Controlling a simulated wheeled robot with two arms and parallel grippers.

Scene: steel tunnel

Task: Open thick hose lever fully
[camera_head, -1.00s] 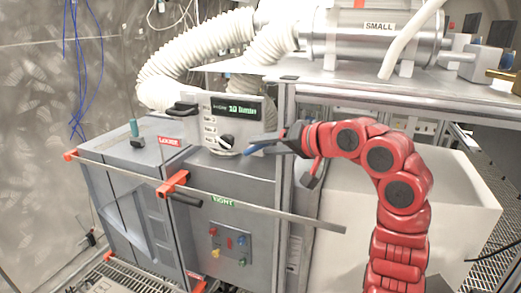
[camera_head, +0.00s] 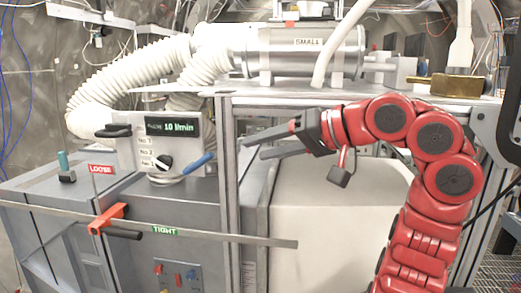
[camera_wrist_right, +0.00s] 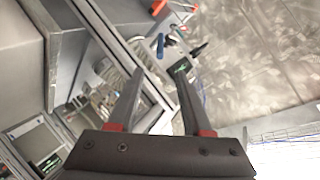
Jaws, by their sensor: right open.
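A grey control box (camera_head: 200,128) with a lit green readout of 10 l/min stands on the grey cabinet, beside the thick ribbed white hoses (camera_head: 120,78). A blue lever (camera_head: 199,163) sticks out at its lower right, tilted up to the right, and a black handle (camera_head: 114,130) is at its left. No label shows which of these belongs to the thick hose. My right gripper (camera_head: 254,146) is open and empty, right of the blue lever and apart from it. In the wrist view, the blue lever (camera_wrist_right: 160,45) lies beyond the open fingers (camera_wrist_right: 160,75). My left gripper is not in view.
A metal bar (camera_head: 220,236) with a red clamp (camera_head: 108,218) runs across the front. A grey frame post (camera_head: 230,175) stands just right of the control box, close to my right fingers. A steel cylinder labelled SMALL (camera_head: 305,52) sits on the shelf above.

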